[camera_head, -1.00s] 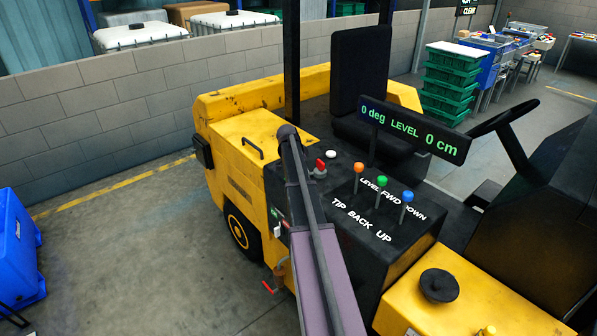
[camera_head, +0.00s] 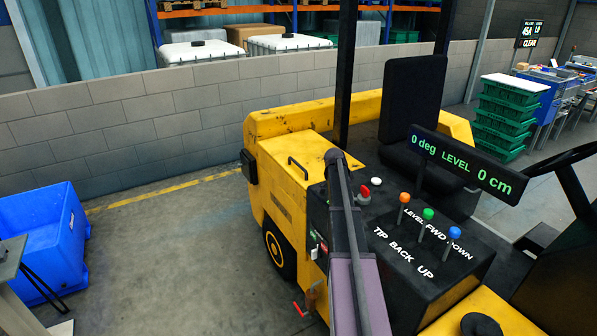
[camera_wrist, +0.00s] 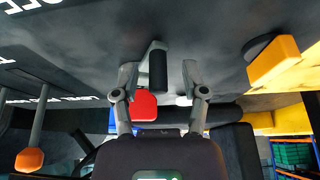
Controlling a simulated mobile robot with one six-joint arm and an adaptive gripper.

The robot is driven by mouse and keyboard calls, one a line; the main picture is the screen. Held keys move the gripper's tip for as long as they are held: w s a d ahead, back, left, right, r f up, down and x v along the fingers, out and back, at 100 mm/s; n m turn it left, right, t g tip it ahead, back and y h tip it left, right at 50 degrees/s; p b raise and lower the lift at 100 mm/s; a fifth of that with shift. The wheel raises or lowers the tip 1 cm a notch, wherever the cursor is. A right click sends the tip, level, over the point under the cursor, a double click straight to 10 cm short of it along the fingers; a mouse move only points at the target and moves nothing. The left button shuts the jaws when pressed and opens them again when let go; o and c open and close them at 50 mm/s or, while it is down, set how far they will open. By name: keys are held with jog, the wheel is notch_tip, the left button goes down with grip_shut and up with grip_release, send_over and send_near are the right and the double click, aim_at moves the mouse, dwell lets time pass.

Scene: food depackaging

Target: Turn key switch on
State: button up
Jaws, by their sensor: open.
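A red handle on a pale base, which looks like the key switch (camera_head: 364,191), stands on the black console (camera_head: 440,270) beside a white button (camera_head: 376,182). In the wrist view a red part (camera_wrist: 145,105) and a black cylinder (camera_wrist: 158,70) on a grey bracket show between my fingers. I cannot tell whether the cylinder belongs to the switch. My gripper (camera_wrist: 159,74) is open, one finger on each side of these parts. No clear contact shows. In the head view my arm hides the gripper.
Orange (camera_head: 404,198), green (camera_head: 428,214) and blue (camera_head: 454,233) levers and a display (camera_head: 460,165) stand right of the switch. A yellow body (camera_head: 290,165) surrounds the console. A blue bin (camera_head: 40,240) stands at left. The floor between is clear.

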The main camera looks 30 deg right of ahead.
jog(key=s+a+n+y, duration=0.15)
jog(key=a+n, duration=0.35)
jog(key=a, duration=1.2)
jog(key=s+a+n+y, duration=0.1)
jog(key=s+a+n, duration=0.3)
jog(key=a, duration=0.7)
jog(key=s+a+f+n+y, duration=0.1)
jog(key=s+a+n, duration=0.4)
jog(key=s+a, duration=0.3)
jog(key=s+a+n+y, duration=0.1)
jog(key=s+a+n, duration=0.3)
jog(key=a, duration=1)
jog(key=shift+s+a+f+n, duration=0.25)
jog(key=shift+s+n, duration=0.15)
jog(key=shift+s, duration=0.75)
jog(key=shift+d, duration=0.15)
